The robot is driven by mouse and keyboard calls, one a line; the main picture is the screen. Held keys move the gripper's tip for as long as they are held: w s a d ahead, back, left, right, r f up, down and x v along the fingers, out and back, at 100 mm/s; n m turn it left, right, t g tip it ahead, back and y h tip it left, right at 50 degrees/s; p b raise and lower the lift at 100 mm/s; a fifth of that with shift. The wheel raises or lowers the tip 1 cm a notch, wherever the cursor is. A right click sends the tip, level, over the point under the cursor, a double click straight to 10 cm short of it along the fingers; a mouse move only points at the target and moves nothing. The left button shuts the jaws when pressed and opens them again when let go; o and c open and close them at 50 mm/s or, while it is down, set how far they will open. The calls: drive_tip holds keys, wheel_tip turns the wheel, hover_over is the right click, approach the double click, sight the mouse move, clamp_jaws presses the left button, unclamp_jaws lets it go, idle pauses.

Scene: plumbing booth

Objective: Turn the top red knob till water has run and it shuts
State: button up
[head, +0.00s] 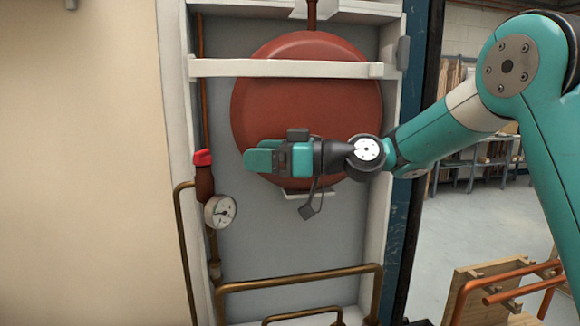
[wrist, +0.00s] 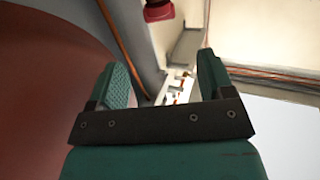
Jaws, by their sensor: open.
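The red knob (head: 203,157) sits on top of a dark red valve body on the copper pipe at the left of the booth. It also shows at the top edge of the wrist view (wrist: 158,11), partly cut off. My gripper (head: 248,157) is to the right of the knob at about the same height in the head view, apart from it. In the wrist view my gripper (wrist: 165,82) has its two teal fingers spread with nothing between them. A round gauge (head: 220,211) hangs just below the valve body.
A big red tank (head: 307,100) stands behind my gripper, with a white crossbar (head: 285,69) in front of it. Brass pipes (head: 300,277) run along the bottom. A wooden stand with copper pipes (head: 500,288) is at lower right.

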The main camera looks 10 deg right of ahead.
drive_tip(key=shift+b+v, duration=0.4)
drive_tip(key=shift+v, duration=2.2)
drive_tip(key=shift+c, duration=0.2)
